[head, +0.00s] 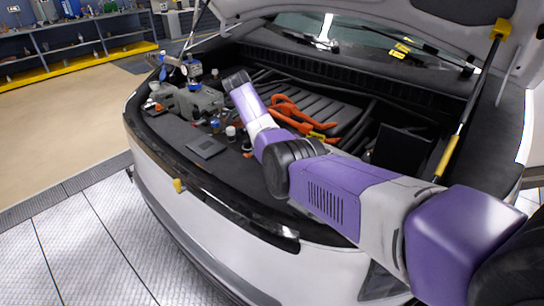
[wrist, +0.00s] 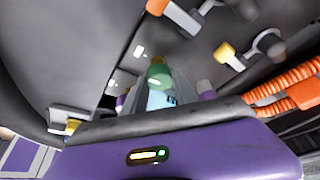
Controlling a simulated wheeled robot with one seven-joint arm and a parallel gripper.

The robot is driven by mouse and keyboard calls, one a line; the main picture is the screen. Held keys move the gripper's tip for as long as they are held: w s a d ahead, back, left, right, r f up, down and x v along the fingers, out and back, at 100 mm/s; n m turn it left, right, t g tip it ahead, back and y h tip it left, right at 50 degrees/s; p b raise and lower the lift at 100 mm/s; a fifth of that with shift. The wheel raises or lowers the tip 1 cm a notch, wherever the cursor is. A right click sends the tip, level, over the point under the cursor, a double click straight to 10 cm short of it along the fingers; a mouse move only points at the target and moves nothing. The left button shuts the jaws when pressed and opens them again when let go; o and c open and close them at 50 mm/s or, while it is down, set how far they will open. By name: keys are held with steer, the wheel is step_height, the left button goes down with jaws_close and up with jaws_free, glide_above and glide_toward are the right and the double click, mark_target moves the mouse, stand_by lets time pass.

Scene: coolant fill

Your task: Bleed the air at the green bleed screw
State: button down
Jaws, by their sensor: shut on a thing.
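In the wrist view my gripper (wrist: 160,82) is shut on the green bleed screw (wrist: 159,75), whose rounded green body shows between the two grey fingers. A small yellowish tip shows at the screw's far end. A pale blue patch with dark marks shows just below the green part, between the fingers; I cannot tell what it belongs to. In the head view my arm reaches over the car's front edge into the engine bay. There my gripper and the green screw cannot be made out.
Orange cables (head: 296,112) lie right of my forearm and show at the right in the wrist view (wrist: 285,85). A silver and blue assembly (head: 191,70) stands at the bay's left. The raised hood (head: 370,12) overhangs the bay. A yellow-ended strut (head: 455,140) stands at right.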

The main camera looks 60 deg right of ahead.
steer(key=shift+m, duration=0.3)
steer(key=c, duration=1)
jaws_free()
steer(key=shift+r, duration=0.15)
steer(key=b+v, duration=0.1)
steer(key=v, duration=0.6)
steer(key=shift+w+r, duration=0.2)
steer(key=shift+r, duration=0.05)
